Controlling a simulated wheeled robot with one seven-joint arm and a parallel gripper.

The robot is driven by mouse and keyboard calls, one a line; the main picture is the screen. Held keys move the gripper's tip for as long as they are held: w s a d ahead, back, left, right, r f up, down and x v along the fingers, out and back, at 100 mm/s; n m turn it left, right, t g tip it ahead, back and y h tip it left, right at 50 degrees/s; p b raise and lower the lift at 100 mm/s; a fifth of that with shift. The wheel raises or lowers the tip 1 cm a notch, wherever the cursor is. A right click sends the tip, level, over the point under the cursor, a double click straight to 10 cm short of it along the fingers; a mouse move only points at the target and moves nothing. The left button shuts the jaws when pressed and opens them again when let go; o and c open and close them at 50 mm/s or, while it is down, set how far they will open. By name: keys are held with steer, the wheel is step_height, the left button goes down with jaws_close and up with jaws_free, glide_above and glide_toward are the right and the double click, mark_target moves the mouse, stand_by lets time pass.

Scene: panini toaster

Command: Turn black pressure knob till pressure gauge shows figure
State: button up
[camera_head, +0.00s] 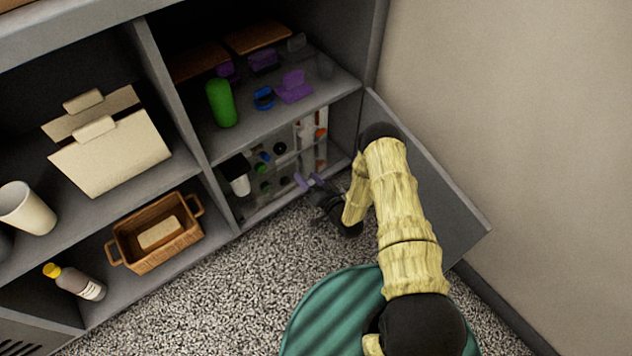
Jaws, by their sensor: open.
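A panel (294,161) with several small coloured parts sits in the lower right compartment of the grey cabinet. A small dark round part (279,148) near its top may be the black pressure knob, but it is too small to be sure. I cannot make out the pressure gauge or any reading. My gripper (309,181) is open in front of the panel's lower right part, its slim purple-grey fingers pointing toward the panel. I see no contact with a knob. The gripper and wrist cover some of the compartment's lower right edge.
An open grey door (460,225) stands right of my arm, near the beige wall (520,110). The shelf above holds a green cylinder (222,103) and purple items (293,87). A wicker basket (155,236) and a bottle (78,282) stand at left.

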steer(key=shift+p+v, duration=0.45)
steer(key=shift+v, duration=1.45)
